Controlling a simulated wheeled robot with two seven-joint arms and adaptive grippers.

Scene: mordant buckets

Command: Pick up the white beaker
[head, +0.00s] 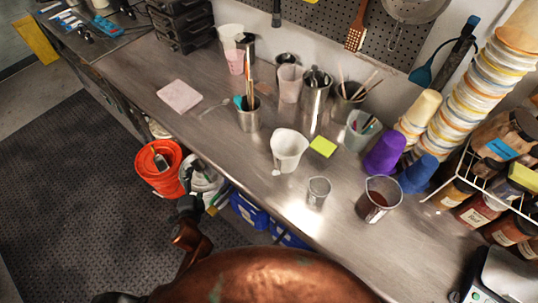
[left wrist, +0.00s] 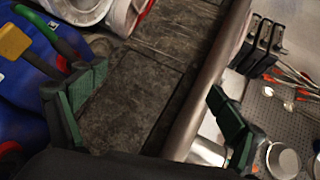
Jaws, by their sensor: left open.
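A white beaker (head: 288,150) stands upright on the steel counter (head: 215,125), near its front edge. A second white, cup-like vessel (head: 229,36) stands farther back by the wall; I cannot tell if it is the same kind. My left gripper (head: 190,207) is in front of the counter, by the buckets on the floor, apart from the beaker. In the left wrist view its two green-padded fingers (left wrist: 158,108) are spread with nothing between them. I cannot clearly make out the white beaker in that view. My right gripper does not show.
A metal cup (head: 248,114) holds tools.

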